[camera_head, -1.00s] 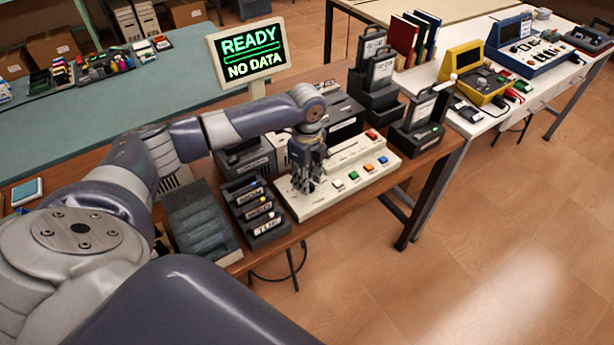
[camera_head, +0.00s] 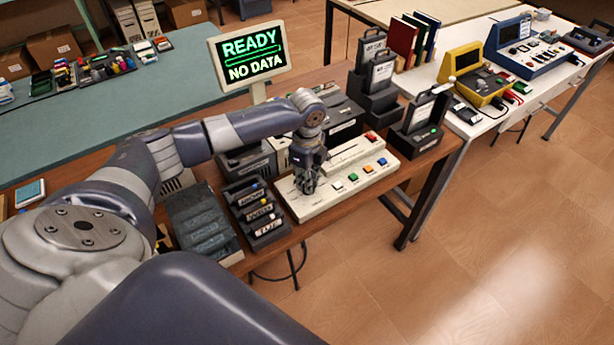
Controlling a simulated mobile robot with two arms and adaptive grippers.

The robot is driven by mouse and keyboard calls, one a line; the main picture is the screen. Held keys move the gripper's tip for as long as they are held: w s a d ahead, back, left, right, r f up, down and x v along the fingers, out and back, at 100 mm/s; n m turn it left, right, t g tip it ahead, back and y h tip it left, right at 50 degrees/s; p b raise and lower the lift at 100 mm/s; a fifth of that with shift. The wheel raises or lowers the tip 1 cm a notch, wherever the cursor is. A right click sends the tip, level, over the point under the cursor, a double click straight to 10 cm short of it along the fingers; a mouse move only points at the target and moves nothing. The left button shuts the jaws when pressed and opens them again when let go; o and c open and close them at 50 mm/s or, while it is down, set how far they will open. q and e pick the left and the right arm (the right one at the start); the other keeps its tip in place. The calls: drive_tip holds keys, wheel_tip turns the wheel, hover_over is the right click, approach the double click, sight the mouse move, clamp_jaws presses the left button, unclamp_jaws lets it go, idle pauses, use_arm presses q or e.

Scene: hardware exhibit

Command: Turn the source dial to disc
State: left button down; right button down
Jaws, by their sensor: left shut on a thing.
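The cream control panel (camera_head: 330,194) lies on the brown wooden bench, with white, green, orange, blue and red buttons along it. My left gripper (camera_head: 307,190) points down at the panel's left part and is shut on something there. The source dial is hidden behind the fingers, so its setting cannot be read. My right gripper is not in view.
A white table (camera_head: 484,122) with yellow and blue devices is farther right.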

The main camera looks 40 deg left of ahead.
use_arm(q)
drive_tip(key=n+p, duration=0.5)
drive_tip(key=p, duration=0.1)
drive_tip(key=n+p, duration=0.3)
drive_tip(key=p, duration=0.1)
drive_tip(key=shift+s+d+r+n, duration=0.15)
drive_tip(key=shift+r+n, duration=0.1)
drive_tip(key=shift+n, duration=0.05)
drive_tip(key=n+p, duration=0.3)
drive_tip(key=shift+f+n+p, duration=0.2)
drive_tip(key=shift+n+p, duration=0.65)
drive_tip(key=shift+n, duration=0.75)
drive_tip(key=c, duration=1.6)
unclamp_jaws()
wheel_tip(320, 180, up, 12)
